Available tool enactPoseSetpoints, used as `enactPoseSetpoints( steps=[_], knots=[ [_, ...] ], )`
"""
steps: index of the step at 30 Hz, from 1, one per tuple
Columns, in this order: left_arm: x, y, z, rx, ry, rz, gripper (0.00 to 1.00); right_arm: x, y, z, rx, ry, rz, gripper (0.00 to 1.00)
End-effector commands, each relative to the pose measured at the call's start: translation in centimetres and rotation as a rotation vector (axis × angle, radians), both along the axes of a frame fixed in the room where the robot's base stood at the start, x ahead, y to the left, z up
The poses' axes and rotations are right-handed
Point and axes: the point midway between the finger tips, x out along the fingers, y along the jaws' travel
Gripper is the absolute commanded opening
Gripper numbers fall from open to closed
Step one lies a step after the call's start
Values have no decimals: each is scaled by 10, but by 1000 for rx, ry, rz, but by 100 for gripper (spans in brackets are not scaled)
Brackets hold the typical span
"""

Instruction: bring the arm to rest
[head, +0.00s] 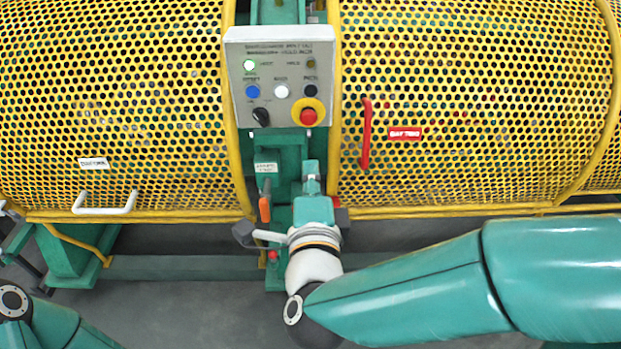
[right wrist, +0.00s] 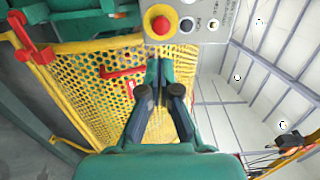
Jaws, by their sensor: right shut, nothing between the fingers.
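My right arm comes in from the right in the head view and reaches to the middle. My right gripper (head: 311,178) points up the picture, below the control panel. In the right wrist view the gripper (right wrist: 160,75) is shut with nothing between its fingers. Yellow mesh and the panel's lower edge show beyond the fingertips there. I cannot tell whether it touches the green post behind it. Part of my left arm shows at the bottom left of the head view; its gripper is out of view.
The grey control panel (head: 282,88) has a lit green lamp, several buttons, a black knob and a red emergency stop (head: 308,115). Yellow mesh guards (head: 470,110) flank it, with a red handle (head: 366,135) and a white handle (head: 104,203). An orange-handled lever (head: 265,209) is close beside my gripper.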

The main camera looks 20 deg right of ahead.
Motion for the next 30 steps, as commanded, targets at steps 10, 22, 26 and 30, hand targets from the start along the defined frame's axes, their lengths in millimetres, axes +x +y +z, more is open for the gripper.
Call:
enactPoseSetpoints(
  steps=[10, 22, 26, 30],
  knots=[
    [0, 0, -1, 0, 0, 0, 0, -6, 2, 0, -1, 0, 1, 0],
    [0, 0, -1, 0, 0, 0, 0, 0, -14, -11, -7, 25, -40, 0],
    [0, 0, -1, 0, 0, 0, 0, 14, -47, -53, -50, 120, -128, 0],
    [0, 0, -1, 0, 0, 0, 0, 29, -93, -136, -132, 302, -202, 0]
  ],
)
